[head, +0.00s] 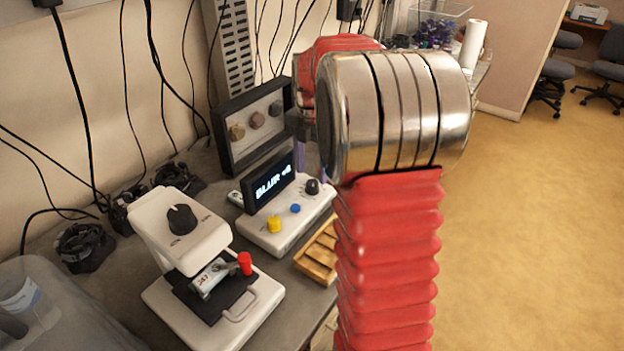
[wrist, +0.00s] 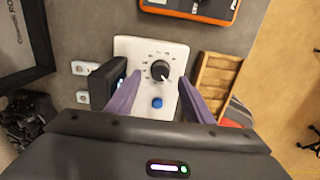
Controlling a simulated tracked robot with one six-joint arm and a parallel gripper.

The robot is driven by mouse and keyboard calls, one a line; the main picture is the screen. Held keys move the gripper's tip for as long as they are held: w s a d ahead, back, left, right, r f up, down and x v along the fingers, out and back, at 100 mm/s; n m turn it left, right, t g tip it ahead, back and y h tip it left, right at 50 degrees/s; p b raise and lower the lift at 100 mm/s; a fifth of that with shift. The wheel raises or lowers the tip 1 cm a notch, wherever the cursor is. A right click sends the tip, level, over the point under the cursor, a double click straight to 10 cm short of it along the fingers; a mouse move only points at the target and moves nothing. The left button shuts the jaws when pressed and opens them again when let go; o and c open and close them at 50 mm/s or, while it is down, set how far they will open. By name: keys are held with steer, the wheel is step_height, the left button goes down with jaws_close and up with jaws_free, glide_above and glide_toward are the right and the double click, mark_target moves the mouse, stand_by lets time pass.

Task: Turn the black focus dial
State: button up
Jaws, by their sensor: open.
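A black dial (wrist: 160,70) with a pale pointer sits on a white control box (wrist: 150,47), with tick marks around it. The same dial (head: 312,186) shows in the head view, right of a small screen (head: 270,181) reading something like "BLUR". My gripper (wrist: 159,80) is open and empty, its purple fingers on either side of the dial and apart from it. In the head view my arm hides most of the gripper. A second black dial (head: 181,218) tops a white stand (head: 160,300). I cannot read any label saying focus.
A blue button (wrist: 156,102) and a yellow knob (head: 274,224) share the box. A wooden tray (wrist: 216,79) stands close on its right. An orange-edged device (wrist: 193,10) lies beyond the box.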

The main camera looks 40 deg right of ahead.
mark_target(312, 182)
steer(key=shift+f, duration=2)
steer(key=c, duration=1)
